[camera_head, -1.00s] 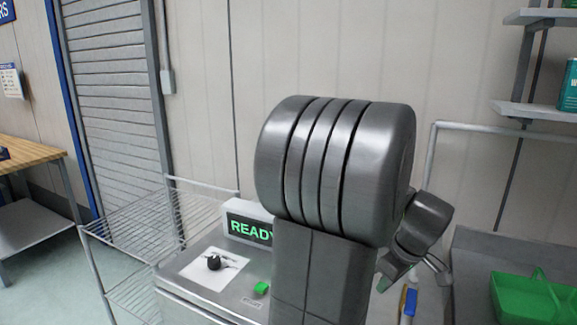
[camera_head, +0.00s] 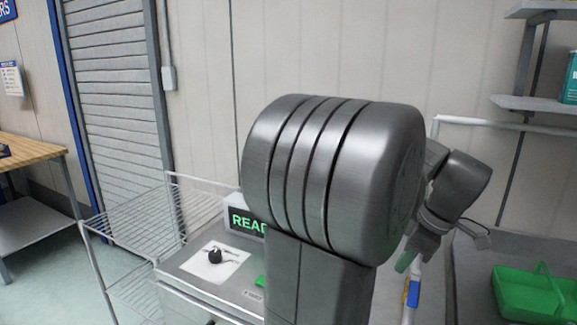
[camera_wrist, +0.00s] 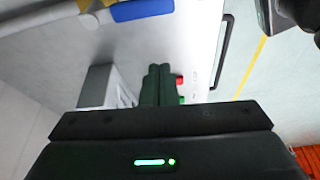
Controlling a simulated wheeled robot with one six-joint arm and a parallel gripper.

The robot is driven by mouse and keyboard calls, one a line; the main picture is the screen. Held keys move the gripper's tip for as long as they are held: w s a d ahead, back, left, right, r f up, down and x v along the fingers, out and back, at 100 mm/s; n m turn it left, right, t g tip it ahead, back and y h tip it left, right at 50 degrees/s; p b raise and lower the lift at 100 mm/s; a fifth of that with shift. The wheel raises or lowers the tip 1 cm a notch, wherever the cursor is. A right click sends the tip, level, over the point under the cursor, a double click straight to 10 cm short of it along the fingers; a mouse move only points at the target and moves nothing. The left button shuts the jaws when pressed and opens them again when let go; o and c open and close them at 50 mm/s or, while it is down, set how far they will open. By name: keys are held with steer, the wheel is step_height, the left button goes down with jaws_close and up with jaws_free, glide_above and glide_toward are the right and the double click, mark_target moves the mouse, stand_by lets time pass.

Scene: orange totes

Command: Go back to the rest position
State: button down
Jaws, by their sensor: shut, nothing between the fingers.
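My gripper shows in the wrist view, its two dark green fingers (camera_wrist: 158,84) pressed together with nothing between them. In the head view only a small greenish tip of my gripper (camera_head: 405,261) shows at the right, above the cart area. My own grey arm fills the middle and hides much of the cart top. The wrist is bent out to the right of the large arm joint, and the fingers point downward.
A display (camera_head: 246,222), its visible part reading "READ", stands on the cart behind a white sheet (camera_head: 203,268) with a black knob (camera_head: 214,256). A wire rack (camera_head: 150,238) is at left, a green tray (camera_head: 528,295) at right. A blue-and-white handle (camera_wrist: 142,11) shows in the wrist view.

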steer(key=s+x, duration=0.1)
steer(key=x, duration=0.4)
steer(key=w+d+f+m+t+h+p, duration=0.1)
steer(key=w+f+m+h+p, duration=0.1)
steer(key=w+m+h+p, duration=0.2)
steer(key=shift+w+d+m+h+p, duration=0.35)
steer(key=shift+w+m+p, duration=2.35)
steer(key=shift+m, duration=3.8)
steer(key=shift+w+f+b, duration=0.15)
steer(key=shift+w+b, duration=0.65)
steer(key=shift+a, duration=0.2)
